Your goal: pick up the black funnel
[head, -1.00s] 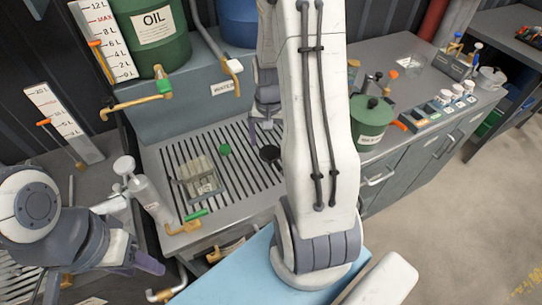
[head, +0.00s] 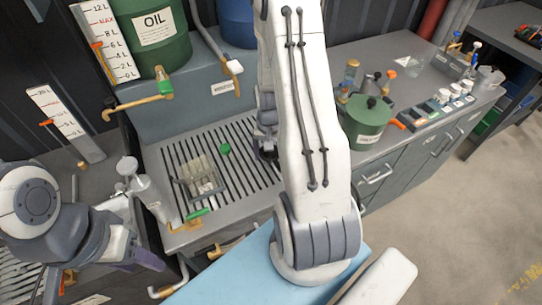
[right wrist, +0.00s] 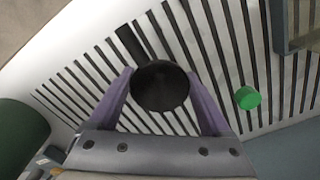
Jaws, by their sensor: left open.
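The black funnel (right wrist: 160,86) shows as a dark round shape between the purple fingers of my right gripper (right wrist: 160,76) in the right wrist view. The fingertips sit close on either side of its rim; I cannot tell whether they press on it. It is over the slatted grate. In the head view my right gripper (head: 266,146) is low over the grate, partly behind my right arm, and the funnel is mostly hidden there. My left gripper (head: 142,256) is open at the lower left, away from the funnel.
A green cap (right wrist: 247,98) lies on the grate (head: 238,180) near the funnel. A small clear container (head: 202,176) stands on the grate's left part, with a white bottle (head: 147,192) beside it. A green pot (head: 367,122) stands on the counter to the right.

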